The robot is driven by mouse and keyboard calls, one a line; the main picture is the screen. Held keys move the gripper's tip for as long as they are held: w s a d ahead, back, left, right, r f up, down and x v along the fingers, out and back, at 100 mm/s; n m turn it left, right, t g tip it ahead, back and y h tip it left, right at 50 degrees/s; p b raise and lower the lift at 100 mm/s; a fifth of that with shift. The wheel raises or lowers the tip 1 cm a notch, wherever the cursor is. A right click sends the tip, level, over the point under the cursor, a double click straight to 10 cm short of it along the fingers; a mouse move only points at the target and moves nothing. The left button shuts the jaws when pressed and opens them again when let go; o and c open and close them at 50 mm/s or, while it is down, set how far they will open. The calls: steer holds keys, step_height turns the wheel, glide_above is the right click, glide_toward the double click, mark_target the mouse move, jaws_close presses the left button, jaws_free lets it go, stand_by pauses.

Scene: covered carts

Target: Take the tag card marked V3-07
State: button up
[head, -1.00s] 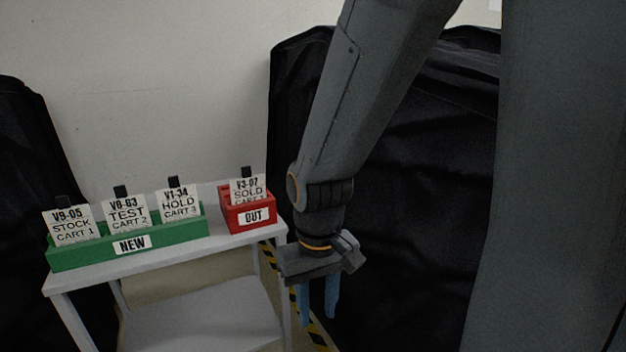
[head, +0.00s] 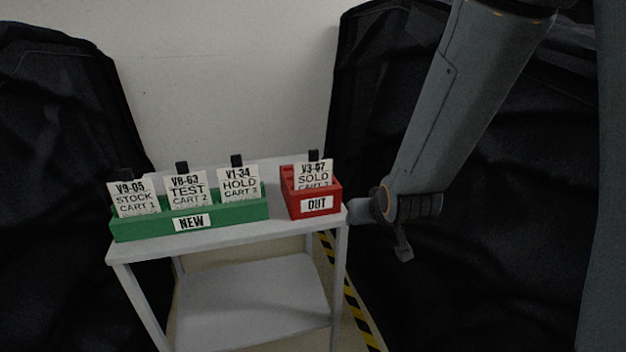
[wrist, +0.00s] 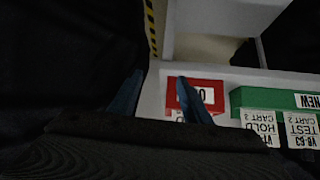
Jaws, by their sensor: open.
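The tag card marked V3-07 (head: 313,174), reading SOLD, stands upright in the red OUT box (head: 297,211) on the right of the grey table. It has a black clip on its top edge. The red OUT box also shows in the wrist view (wrist: 211,87), upside down, behind one fingertip. My gripper (wrist: 160,95) is open and empty in the wrist view, with its two blue fingers apart at the table's edge. In the head view my wrist is just right of the red box, and the fingers are hidden.
A green NEW box (head: 237,212) on the left of the table (head: 285,233) holds the cards V9-05 (head: 133,200), V8-63 (head: 187,190) and V1-34 (head: 239,184). Black covered carts (head: 60,120) stand on both sides. Yellow-black floor tape (head: 352,300) runs beside the table.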

steer(key=w+a+r+t+y, duration=0.2)
steer(key=w+a+r+t, duration=0.2)
steer(key=w+a, duration=0.1)
steer(key=n+t+y+p, duration=0.1)
steer(key=n+t+y, duration=0.1)
steer(key=t, duration=0.2)
glide_toward(314, 155)
steer(key=x, duration=0.3)
steer(key=p+x, duration=0.2)
steer(key=x, duration=0.5)
steer(key=shift+w+p, duration=0.3)
steer(key=shift+p, duration=0.05)
jaws_close()
